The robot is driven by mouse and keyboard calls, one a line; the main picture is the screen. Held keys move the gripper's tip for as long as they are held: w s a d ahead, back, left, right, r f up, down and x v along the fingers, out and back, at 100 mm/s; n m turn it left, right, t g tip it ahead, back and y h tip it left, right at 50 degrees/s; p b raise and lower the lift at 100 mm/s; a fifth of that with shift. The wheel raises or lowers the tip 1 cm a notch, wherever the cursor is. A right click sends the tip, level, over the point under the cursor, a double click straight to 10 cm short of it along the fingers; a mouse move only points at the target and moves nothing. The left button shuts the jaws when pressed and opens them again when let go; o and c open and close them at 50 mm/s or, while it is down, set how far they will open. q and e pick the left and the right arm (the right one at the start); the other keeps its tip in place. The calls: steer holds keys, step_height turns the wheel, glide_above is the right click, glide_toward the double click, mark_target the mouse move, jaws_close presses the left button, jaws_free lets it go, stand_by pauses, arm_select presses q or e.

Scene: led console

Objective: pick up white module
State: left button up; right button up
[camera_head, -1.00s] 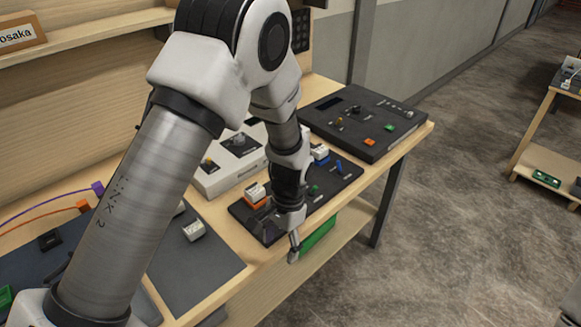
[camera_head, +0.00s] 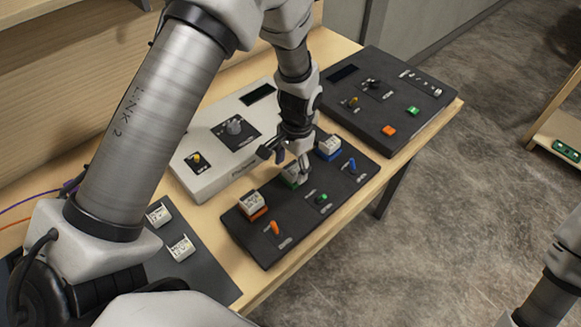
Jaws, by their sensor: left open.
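Several white modules are in view. One white module (camera_head: 291,176) sits at the green socket in the middle of the dark console (camera_head: 262,252), partly hidden by my left gripper (camera_head: 284,163). The gripper is open, with its fingers spread around or just above this module; I cannot tell whether they touch it. Another white module (camera_head: 251,203) sits on the orange socket, and one (camera_head: 328,146) on the blue socket. Two more white modules (camera_head: 158,214) (camera_head: 181,247) lie on the dark mat at the left. My right gripper is out of view.
Orange, green and blue levers stand along the console's front. A white console (camera_head: 205,175) with knobs lies behind it. Another dark console (camera_head: 372,105) lies at the back right. The table's front edge (camera_head: 272,288) is close. A shelf (camera_head: 560,130) stands at the far right.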

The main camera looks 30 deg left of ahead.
mark_target(296, 166)
arm_select(q)
steer(key=f, duration=0.1)
steer(key=w+f, duration=0.1)
steer(key=shift+w+d+f, duration=0.25)
steer(key=shift+d+f, duration=0.05)
steer(key=shift+f, duration=0.1)
steer(key=shift+w+f, duration=0.15)
steer(key=shift+w, duration=0.1)
steer(key=shift+s+a, duration=0.1)
steer(key=shift+s+a+r, duration=0.1)
steer(key=shift+s+r, duration=0.15)
steer(key=shift+s, duration=0.05)
steer(key=c, duration=0.6)
steer(key=shift+s+r, duration=0.1)
steer(key=shift+s, duration=0.1)
steer(key=c, duration=0.5)
steer(key=shift+c, duration=0.8)
steer(key=shift+w, duration=0.2)
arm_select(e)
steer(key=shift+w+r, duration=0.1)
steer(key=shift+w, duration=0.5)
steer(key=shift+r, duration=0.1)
